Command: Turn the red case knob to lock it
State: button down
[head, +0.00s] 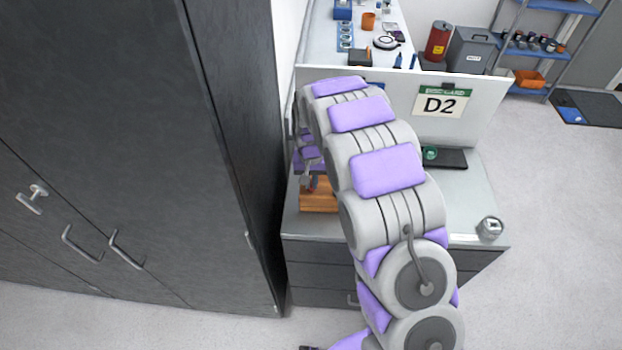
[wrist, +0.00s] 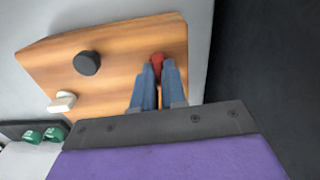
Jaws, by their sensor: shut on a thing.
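The wooden case (wrist: 115,65) shows in the wrist view with its face toward the camera. A red knob (wrist: 157,58) is on that face, between the tips of my gripper (wrist: 158,72). My gripper is shut on the red knob, and its two blue-grey fingers hide part of it. A black round knob (wrist: 87,63) and a white knob (wrist: 62,102) are to the left on the same face. In the head view the wooden case (head: 318,196) sits on the grey bench, partly hidden by my arm. The knob's turn angle cannot be made out.
A tall dark cabinet (head: 110,120) stands close on the left of the bench (head: 465,205). A white panel (head: 470,125) with a D2 sign rises behind. A black tray with a green item (head: 430,153) and a round metal object (head: 490,228) are on the right.

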dwell(0.4)
jog(key=c, duration=1.2)
grip_release()
jog(key=shift+a, duration=0.1)
jog(key=shift+r, duration=0.1)
jog(key=shift+r+p, duration=0.75)
jog(key=shift+r, duration=7.75)
jog(key=shift+a, duration=0.1)
